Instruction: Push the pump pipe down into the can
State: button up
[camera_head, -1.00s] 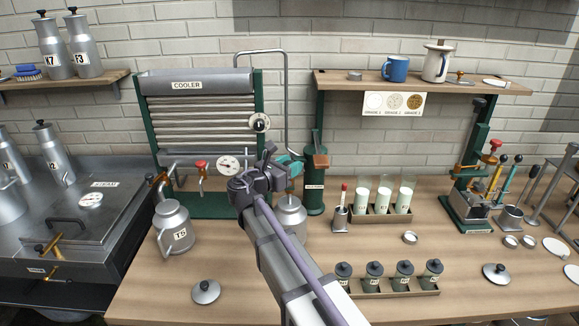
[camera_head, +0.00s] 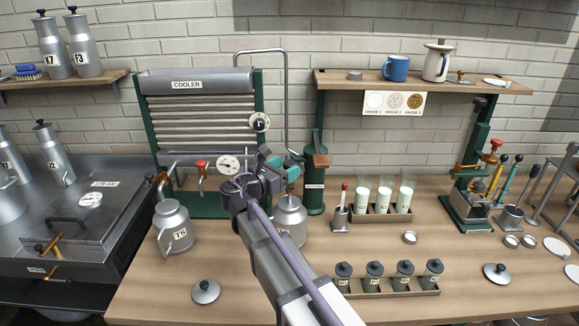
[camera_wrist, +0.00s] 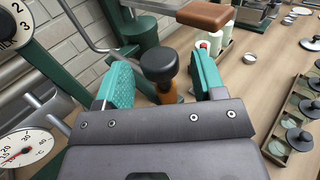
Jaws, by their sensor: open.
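My gripper (camera_head: 281,163) is above the grey metal can (camera_head: 290,222) in the middle of the bench, which my arm partly hides. In the wrist view, its teal jaws (camera_wrist: 160,70) are open on both sides of a black knob (camera_wrist: 158,62) with an orange stem below it. The knob looks like the top of the pump pipe, but I cannot tell how far the pipe is in the can. The jaws appear apart from the knob. A green pump (camera_head: 314,185) with a brown handle stands just behind and to the right.
The cooler (camera_head: 190,85) with its gauge (camera_head: 229,163) stands behind and left. A bent metal pipe (camera_head: 286,95) rises at the cooler's right. A second can (camera_head: 174,228) is left, a lid (camera_head: 205,291) in front. A milk glass rack (camera_head: 381,213) and a jar tray (camera_head: 392,288) are right.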

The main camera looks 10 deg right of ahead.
jog(key=v, duration=0.8)
jog(key=shift+s+a, duration=0.2)
jog(key=shift+a, duration=0.05)
jog(key=s+d+f+m+g+y, duration=0.4)
jog(key=s+f+m+y, duration=0.3)
jog(key=s+m, duration=0.3)
jog(key=s+d+f+m+g+y, duration=0.4)
jog(key=s+f+m+y, duration=0.4)
jog(key=m, duration=0.6)
jog(key=shift+s+d+f+g, duration=0.35)
jog(key=shift+s+f+g, duration=0.45)
jog(key=shift+s+f, duration=0.25)
